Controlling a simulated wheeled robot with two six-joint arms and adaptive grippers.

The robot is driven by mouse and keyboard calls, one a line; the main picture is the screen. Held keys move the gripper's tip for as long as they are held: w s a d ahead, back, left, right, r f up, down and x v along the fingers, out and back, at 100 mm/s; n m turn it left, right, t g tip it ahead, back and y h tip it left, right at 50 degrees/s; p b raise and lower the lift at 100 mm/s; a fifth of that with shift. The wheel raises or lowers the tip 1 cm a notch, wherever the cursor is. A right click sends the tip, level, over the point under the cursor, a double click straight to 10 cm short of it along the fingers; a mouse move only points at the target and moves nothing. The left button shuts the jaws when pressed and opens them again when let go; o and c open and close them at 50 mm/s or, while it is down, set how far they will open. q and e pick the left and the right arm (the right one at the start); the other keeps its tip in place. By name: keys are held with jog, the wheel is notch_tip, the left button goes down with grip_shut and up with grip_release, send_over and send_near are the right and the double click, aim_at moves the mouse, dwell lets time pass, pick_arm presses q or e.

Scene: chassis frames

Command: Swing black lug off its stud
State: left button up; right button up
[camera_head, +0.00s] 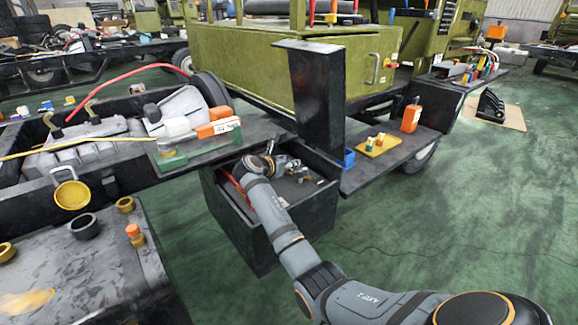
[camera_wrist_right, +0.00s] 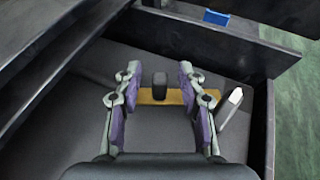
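My right gripper (camera_head: 266,162) reaches into a dark open box; its fingers are small and partly hidden in the head view. In the right wrist view the gripper (camera_wrist_right: 159,80) is open, with purple-padded fingers spread on both sides. A small black block (camera_wrist_right: 160,87), which may be the black lug, stands between the fingers with gaps on both sides. It overlaps a yellow-brown strip (camera_wrist_right: 176,97) that runs across between the fingers. I cannot make out a separate stud. A pale upright piece (camera_wrist_right: 231,103) leans just right of the right finger. My left gripper is not in view.
The dark box (camera_head: 256,240) has walls around the gripper. A black shelf (camera_head: 375,175) adjoins it on the right, carrying an orange bottle (camera_head: 411,117) and a yellow plate (camera_head: 378,146). A tall black panel (camera_head: 310,95) rises behind. Green floor is free to the right.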

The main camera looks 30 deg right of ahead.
jog(key=shift+w+d+f, duration=0.15)
jog(key=shift+w+d, duration=0.1)
jog(key=shift+d, duration=0.2)
grip_shut()
